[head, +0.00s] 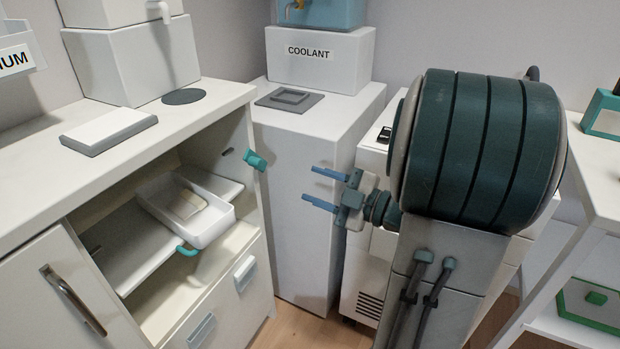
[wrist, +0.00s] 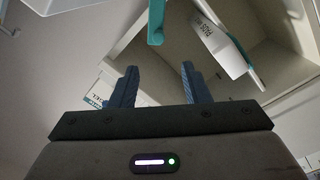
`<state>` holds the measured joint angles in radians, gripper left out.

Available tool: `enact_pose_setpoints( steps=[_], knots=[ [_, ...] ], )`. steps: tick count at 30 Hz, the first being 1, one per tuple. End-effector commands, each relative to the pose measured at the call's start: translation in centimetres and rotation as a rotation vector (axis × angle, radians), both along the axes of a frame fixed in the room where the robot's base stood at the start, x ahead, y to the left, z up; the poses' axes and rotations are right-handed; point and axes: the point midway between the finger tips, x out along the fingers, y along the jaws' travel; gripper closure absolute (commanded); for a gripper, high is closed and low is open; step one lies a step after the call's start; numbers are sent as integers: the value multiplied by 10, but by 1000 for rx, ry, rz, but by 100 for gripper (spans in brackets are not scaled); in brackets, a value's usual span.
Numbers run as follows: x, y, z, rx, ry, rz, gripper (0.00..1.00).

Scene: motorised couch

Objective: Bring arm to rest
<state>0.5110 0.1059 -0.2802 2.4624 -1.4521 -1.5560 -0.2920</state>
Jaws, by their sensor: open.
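My gripper (head: 325,189) is in the middle of the head view, at the end of my arm. Its two blue fingers are apart, point left toward the cabinet, and hold nothing. In the wrist view my gripper (wrist: 156,88) shows the same two fingers spread, with empty space between them. Beyond the fingertips there is a teal handle (wrist: 156,25) and the open cabinet inside. The large dark green, banded part of my arm fills the right middle of the head view and hides what lies behind it.
The cabinet (head: 60,195) at left has an open compartment with a white tray (head: 220,215) on a shelf. A teal knob (head: 255,160) sits at its opening's right edge. A white pedestal (head: 310,200) with the COOLANT box (head: 320,65) stands behind my gripper. A white table (head: 600,180) is at right.

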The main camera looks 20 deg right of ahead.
Motion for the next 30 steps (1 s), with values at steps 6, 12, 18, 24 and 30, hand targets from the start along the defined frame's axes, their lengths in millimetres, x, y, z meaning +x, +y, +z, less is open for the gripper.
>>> enact_pose_setpoints(
  steps=[6, 12, 18, 24, 30],
  knots=[
    [2, 0, 4, -4, 3, -9, 57],
    [26, -6, 42, -50, 62, -150, 57],
    [52, -23, 96, -70, 190, -410, 57],
    [55, -38, 143, -25, 352, -656, 57],
    [36, -38, 183, 68, 557, -861, 57]
  ],
)
